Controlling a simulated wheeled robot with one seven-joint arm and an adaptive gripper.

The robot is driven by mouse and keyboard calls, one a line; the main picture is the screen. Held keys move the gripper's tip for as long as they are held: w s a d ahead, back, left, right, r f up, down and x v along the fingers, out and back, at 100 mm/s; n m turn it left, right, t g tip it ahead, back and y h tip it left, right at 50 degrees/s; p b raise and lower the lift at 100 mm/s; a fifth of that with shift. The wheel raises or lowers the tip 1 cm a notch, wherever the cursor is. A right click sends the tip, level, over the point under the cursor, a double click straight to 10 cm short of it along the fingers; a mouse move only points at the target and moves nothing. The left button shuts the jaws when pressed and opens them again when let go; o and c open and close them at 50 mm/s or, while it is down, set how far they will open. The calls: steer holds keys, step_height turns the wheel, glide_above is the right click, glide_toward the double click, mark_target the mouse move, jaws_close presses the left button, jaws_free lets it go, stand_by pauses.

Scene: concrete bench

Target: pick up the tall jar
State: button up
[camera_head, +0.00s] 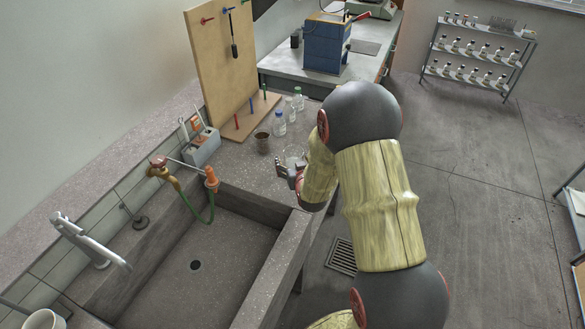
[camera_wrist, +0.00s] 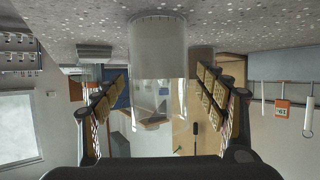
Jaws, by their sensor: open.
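A tall clear glass jar (camera_wrist: 158,62) stands on the speckled bench in the wrist view, which shows the scene upside down. It lies between the two fingers of my gripper (camera_wrist: 160,88), which are spread apart with a gap on each side of it. I cannot tell how far the jar is inside the fingers. In the head view, a clear glass shape that looks like the jar (camera_head: 294,154) shows just beyond my gripper (camera_head: 290,172), at the bench's right edge. My arm hides part of this area.
A brown cup (camera_head: 262,143) and several capped bottles (camera_head: 279,122) stand on the bench behind. A wooden pegboard (camera_head: 222,62) rises farther back. A grey caddy (camera_head: 203,148) and an orange-handled fitting (camera_head: 211,178) are left. The concrete sink (camera_head: 205,262) opens in front.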

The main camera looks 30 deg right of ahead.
steer(key=b+x, duration=0.1)
steer(key=x, duration=0.4)
steer(key=shift+f+b, duration=0.15)
steer(key=shift+b, duration=0.25)
steer(key=shift+s, duration=0.1)
steer(key=c, duration=1.7)
steer(key=shift+c, duration=0.2)
